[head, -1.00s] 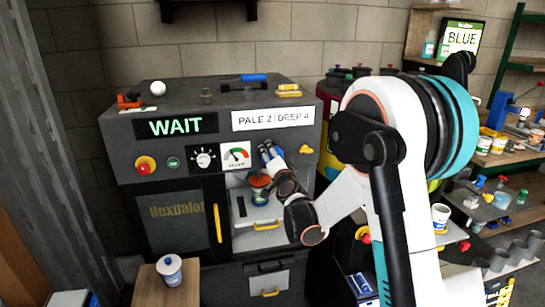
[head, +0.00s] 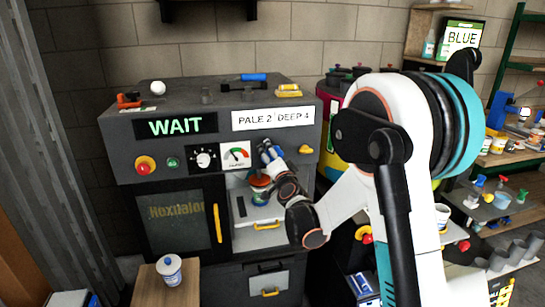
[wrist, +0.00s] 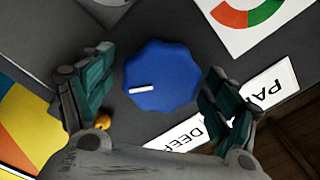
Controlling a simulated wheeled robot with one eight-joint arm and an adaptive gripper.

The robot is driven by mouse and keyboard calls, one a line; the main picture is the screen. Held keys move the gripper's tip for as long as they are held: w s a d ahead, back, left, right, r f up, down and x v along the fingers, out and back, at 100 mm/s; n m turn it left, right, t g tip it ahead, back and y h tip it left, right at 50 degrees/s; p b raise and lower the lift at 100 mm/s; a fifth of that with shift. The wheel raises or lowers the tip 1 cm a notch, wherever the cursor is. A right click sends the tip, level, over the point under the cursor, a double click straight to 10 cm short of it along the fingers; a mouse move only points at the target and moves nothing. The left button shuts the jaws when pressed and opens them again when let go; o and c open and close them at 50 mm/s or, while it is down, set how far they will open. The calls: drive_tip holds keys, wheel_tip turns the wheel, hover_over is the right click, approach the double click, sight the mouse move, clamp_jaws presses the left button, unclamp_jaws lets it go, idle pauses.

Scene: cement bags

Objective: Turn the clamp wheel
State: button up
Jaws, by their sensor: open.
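The clamp wheel (wrist: 160,77) is a blue, scalloped knob with a white mark on its face, seen in the wrist view. My gripper (wrist: 160,66) is open, with one dark teal finger on each side of the wheel. Gaps show between the fingers and the wheel, so they look apart from it. In the head view my gripper (head: 268,153) is at the front of the dark machine (head: 120,160), right of the gauge (head: 236,156).
A can (head: 260,191) stands in the machine's open bay below my gripper. A yellow knob (head: 305,150) is to the right. The machine display (head: 176,126) reads WAIT. A white can (head: 170,268) stands on a stand at lower left.

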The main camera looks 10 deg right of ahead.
drive_tip(key=s, duration=1.1)
drive_tip(key=shift+r, duration=0.1)
drive_tip(key=s+a+r+n+g+y, duration=0.1)
drive_tip(key=s+a+r+n+g, duration=0.1)
drive_tip(key=s+n, duration=0.3)
drive_tip(key=s+a+r+n+g+y, duration=0.2)
drive_tip(key=s+a+g, duration=0.1)
drive_tip(key=s, duration=0.5)
drive_tip(key=s+d+f+n+g+h, duration=0.1)
drive_tip(key=s+d+f+n+g, duration=0.1)
drive_tip(key=s, duration=0.9)
drive_tip(key=s+d+f+n+g+h, duration=0.2)
drive_tip(key=s+d+f+g, duration=0.1)
drive_tip(key=s, duration=0.8)
drive_tip(key=shift+s+f+g, duration=0.2)
drive_tip(key=shift+f+g, duration=0.3)
drive_tip(key=shift+f, duration=0.05)
